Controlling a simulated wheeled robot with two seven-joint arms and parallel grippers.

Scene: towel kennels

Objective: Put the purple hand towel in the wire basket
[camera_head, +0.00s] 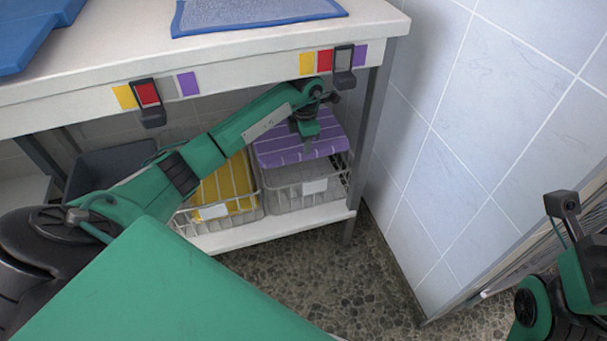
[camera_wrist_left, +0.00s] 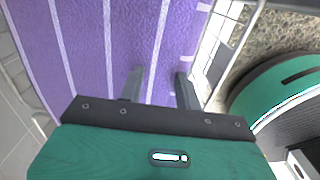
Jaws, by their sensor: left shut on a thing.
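The purple hand towel (camera_head: 300,143) with pale stripes is at the right end of the shelf under the table. It lies over the upper rim of the right wire basket (camera_head: 325,192), which has a white label. My left gripper (camera_head: 308,141) points down and is shut on the towel. In the left wrist view the towel (camera_wrist_left: 95,45) fills much of the upper left, the fingers (camera_wrist_left: 160,88) are at its edge, and basket wires (camera_wrist_left: 222,45) show beside it. Whether the towel touches the basket is unclear. Only part of my right arm shows, without its fingers.
A second wire basket (camera_head: 256,207) with a yellow towel (camera_head: 227,185) stands to the left. A dark grey bin (camera_head: 105,165) is further left. The tabletop edge (camera_head: 225,75) is overhead, a table leg (camera_head: 367,130) and tiled wall (camera_head: 440,130) are right.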

